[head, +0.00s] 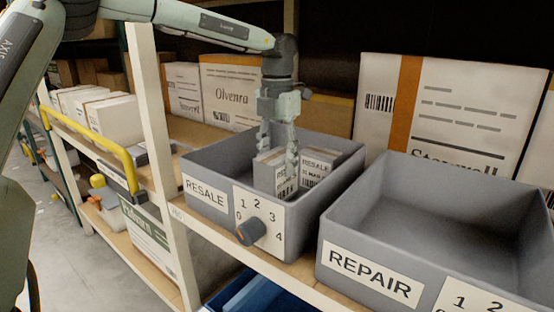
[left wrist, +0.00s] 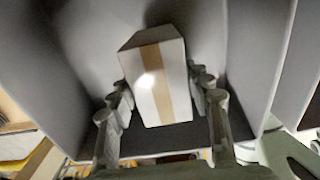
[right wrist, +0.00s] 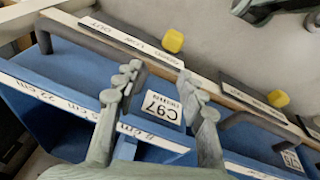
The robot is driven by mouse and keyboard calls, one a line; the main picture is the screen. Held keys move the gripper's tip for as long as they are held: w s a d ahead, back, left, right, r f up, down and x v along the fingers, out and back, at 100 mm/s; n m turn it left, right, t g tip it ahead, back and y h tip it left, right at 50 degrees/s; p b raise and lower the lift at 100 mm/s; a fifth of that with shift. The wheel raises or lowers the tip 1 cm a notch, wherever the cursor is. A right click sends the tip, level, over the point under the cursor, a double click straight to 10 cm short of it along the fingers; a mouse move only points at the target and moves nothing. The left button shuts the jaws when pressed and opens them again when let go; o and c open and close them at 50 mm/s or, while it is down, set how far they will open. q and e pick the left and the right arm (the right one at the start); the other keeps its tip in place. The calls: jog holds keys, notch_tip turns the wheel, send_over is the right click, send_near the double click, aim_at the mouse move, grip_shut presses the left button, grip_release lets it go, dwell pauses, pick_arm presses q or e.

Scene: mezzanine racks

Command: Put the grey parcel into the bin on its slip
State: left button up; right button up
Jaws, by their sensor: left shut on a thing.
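The grey parcel (head: 265,176) is inside the grey RESALE bin (head: 207,205), below the rim. My left gripper (head: 279,155) reaches down into this bin and is shut on the parcel. Printed slip text reading RESALE (head: 318,166) shows beside the fingers; I cannot tell if that face belongs to a second parcel. In the left wrist view the parcel (left wrist: 158,85), with a tan tape strip, sits between the two fingers (left wrist: 165,115). My right gripper (right wrist: 158,85) is open and empty, above blue bins in its wrist view.
A grey REPAIR bin (head: 372,275) stands to the right and looks empty. The RESALE bin has a dial (head: 251,231) numbered 0 to 4 on its front. Large white cartons (head: 447,110) stand behind. A shelf post (head: 158,150) rises to the left. Blue bins (right wrist: 75,75) are below.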

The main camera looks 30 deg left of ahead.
pick_arm(q)
jog(key=shift+f, duration=0.35)
jog(key=shift+b, duration=0.3)
jog(key=o, duration=1.4)
pick_arm(e)
jog(key=shift+r, duration=0.7)
pick_arm(q)
jog(key=shift+r, duration=0.15)
jog(key=shift+r+p, duration=0.7)
jog(key=shift+r, duration=0.05)
notch_tip(320, 180, up, 7)
jog(key=shift+f+b, duration=0.1)
jog(key=shift+b, duration=0.25)
pick_arm(e)
jog(key=shift+w+f, duration=0.1)
jog(key=shift+f, duration=0.5)
